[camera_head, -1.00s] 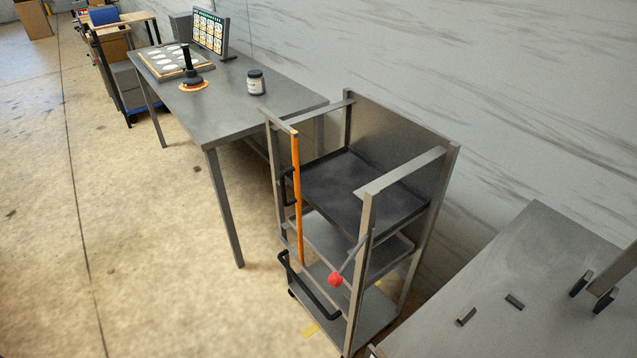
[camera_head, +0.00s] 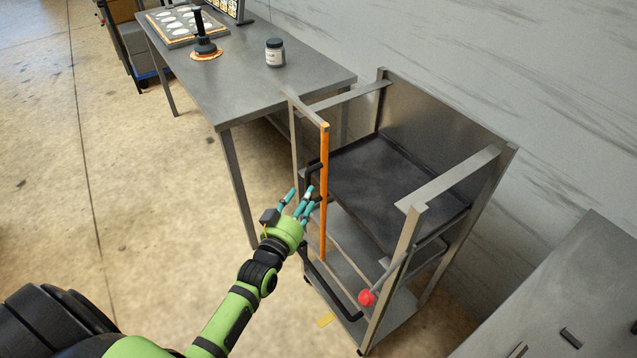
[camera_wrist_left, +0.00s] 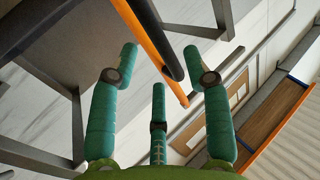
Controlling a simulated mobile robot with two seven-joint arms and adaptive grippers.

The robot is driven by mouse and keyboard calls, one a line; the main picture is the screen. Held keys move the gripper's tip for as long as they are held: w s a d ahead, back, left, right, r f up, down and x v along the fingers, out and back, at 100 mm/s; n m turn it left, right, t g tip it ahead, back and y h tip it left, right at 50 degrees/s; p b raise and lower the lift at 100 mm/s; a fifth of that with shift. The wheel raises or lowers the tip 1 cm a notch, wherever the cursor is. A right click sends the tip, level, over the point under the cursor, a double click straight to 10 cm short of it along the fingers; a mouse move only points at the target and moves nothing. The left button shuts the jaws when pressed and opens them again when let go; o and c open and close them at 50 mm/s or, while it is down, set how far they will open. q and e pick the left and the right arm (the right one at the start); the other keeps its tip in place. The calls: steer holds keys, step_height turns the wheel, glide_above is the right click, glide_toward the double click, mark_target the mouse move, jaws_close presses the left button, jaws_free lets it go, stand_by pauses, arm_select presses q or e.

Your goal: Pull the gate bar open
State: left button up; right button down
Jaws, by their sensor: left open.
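The gate bar is an upright orange bar (camera_head: 324,205) at the open front of a grey metal rack. A black handle (camera_head: 312,172) is fixed to its left side. My left gripper (camera_head: 298,200) is open, with teal fingers spread, just left of the bar and slightly below the handle. In the left wrist view, the orange bar (camera_wrist_left: 143,32) and a black bar (camera_wrist_left: 165,45) run side by side above the spread fingers (camera_wrist_left: 160,68). No finger is closed around them. I cannot tell whether any finger touches. My right gripper is out of view.
The rack holds a dark tray (camera_head: 440,218) on its upper level. A red knob (camera_head: 366,297) on a lever sits at the right front post. A grey table (camera_head: 240,95) with a jar (camera_head: 275,53) stands behind left. Open floor lies left of the rack.

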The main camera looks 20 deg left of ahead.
arm_select(q)
steer(key=w, duration=0.5)
steer(key=shift+a, duration=0.2)
steer(key=shift+f, duration=0.1)
jaws_close()
